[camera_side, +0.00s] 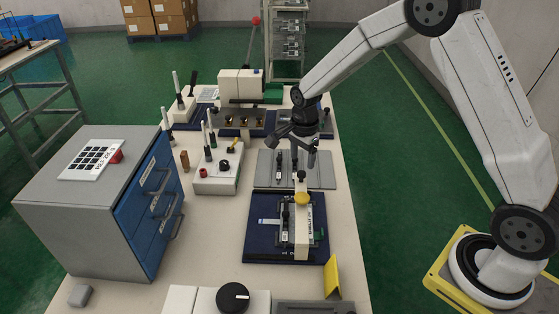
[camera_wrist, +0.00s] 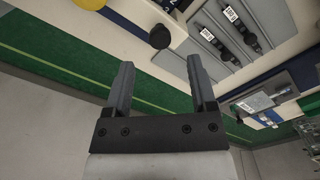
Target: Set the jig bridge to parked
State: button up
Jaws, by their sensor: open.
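The jig bridge (camera_side: 302,238) is a pale bar with a dark label and a yellow knob (camera_side: 302,198). In the side view it lies across the right part of a fixture on a dark blue base (camera_side: 258,247).
A grey plate (camera_side: 318,170) with dark upright parts lies behind the fixture. A control box (camera_side: 217,178) with knobs stands left of it, and a blue-drawered cabinet (camera_side: 150,215) further left. A yellow angled piece (camera_side: 332,278) stands at front right. A white dial unit (camera_side: 205,300) is in front.

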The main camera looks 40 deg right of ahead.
aim_at(301, 173)
jog(key=shift+f, duration=2.45)
grip_shut()
